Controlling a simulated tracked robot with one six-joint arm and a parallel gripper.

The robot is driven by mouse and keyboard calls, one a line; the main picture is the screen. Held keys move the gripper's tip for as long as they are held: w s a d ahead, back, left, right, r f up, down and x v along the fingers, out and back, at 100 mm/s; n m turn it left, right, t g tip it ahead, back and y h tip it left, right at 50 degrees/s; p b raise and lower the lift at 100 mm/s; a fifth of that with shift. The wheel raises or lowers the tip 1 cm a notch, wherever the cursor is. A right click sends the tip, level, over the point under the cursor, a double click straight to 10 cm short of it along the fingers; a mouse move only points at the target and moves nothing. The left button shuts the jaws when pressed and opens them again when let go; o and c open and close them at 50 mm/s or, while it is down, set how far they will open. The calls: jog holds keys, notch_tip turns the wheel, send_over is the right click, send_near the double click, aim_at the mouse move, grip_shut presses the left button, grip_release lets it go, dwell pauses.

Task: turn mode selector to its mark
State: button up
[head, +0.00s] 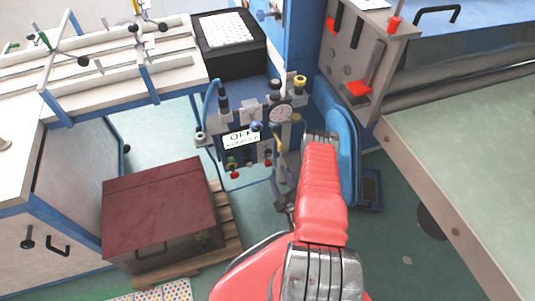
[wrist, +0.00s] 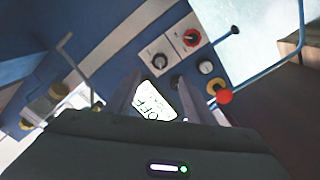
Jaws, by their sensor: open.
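The control panel (head: 240,155) is on the blue machine, with a lit display (head: 240,139) reading OFF. In the wrist view the display (wrist: 154,102) appears tilted between my fingers. My gripper (wrist: 155,92) is open and empty, pointing at the panel. In the head view my arm hides part of the machine.
A round dial gauge (head: 280,114) is above and right of the display. A thin blue rod (wrist: 263,72) and a red ball (wrist: 225,97) are right of the knobs in the wrist view. A dark red box (head: 160,205) stands on a pallet at left. Green floor is free beside it.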

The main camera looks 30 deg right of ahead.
aim_at(268, 155)
jog(key=shift+w, duration=0.1)
jog(key=x, duration=1.3)
jog(key=shift+w+d, duration=0.1)
jog(key=shift+w, duration=0.2)
jog(key=c, duration=1.1)
